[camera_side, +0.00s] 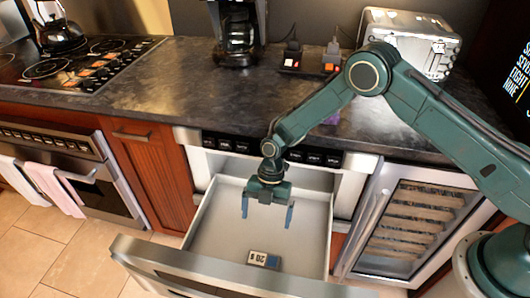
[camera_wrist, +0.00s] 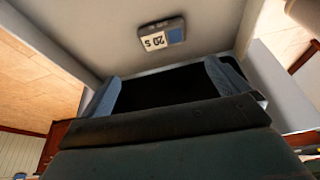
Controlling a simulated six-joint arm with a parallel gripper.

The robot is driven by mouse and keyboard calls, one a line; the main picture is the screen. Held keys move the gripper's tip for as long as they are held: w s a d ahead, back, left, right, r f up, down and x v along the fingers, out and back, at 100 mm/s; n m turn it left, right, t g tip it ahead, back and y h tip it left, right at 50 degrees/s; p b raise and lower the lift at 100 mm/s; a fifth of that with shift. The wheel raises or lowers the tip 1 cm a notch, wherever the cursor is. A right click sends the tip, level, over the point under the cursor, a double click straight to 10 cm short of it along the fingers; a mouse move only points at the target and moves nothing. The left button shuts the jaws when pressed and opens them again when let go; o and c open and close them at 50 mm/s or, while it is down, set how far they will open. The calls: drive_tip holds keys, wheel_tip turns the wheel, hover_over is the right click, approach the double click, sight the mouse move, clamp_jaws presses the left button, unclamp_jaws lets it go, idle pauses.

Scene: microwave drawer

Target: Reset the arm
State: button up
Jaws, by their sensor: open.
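My gripper (camera_side: 267,209) hangs over the open microwave drawer (camera_side: 212,225) in the side view, with its two blue fingers apart and nothing between them. In the wrist view my gripper (camera_wrist: 165,85) also shows its fingers spread and empty.
The drawer's front panel (camera_side: 190,275) sticks out over the tiled floor. The dark countertop (camera_side: 180,85) behind holds a coffee maker (camera_side: 237,35) and a toaster (camera_side: 410,38). A glass-door cooler (camera_side: 415,220) stands right of the drawer. A stove with a kettle (camera_side: 58,28) is at left.

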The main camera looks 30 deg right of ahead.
drive_tip(key=s+d+r+m+t, duration=0.1)
drive_tip(key=d+r+m, duration=0.3)
drive_tip(key=r, duration=0.6)
drive_tip(key=s+d+r+m+t+h, duration=0.1)
drive_tip(key=s+d+r+m+t, duration=0.2)
drive_tip(key=r, duration=0.7)
drive_tip(key=d+r+m, duration=0.4)
drive_tip(key=r, duration=0.6)
drive_tip(key=s+d+r+m+t, duration=0.2)
drive_tip(key=s+d+r+m, duration=0.45)
drive_tip(key=s+r, duration=0.25)
drive_tip(key=s+d+m+t+h, duration=0.1)
drive_tip(key=s+d+m, duration=0.1)
drive_tip(key=s+m, duration=0.2)
drive_tip(key=s+d+r+m+t+h, duration=0.1)
drive_tip(key=s+d+m, duration=0.2)
drive_tip(key=s, duration=0.7)
drive_tip(key=shift+m, duration=0.95)
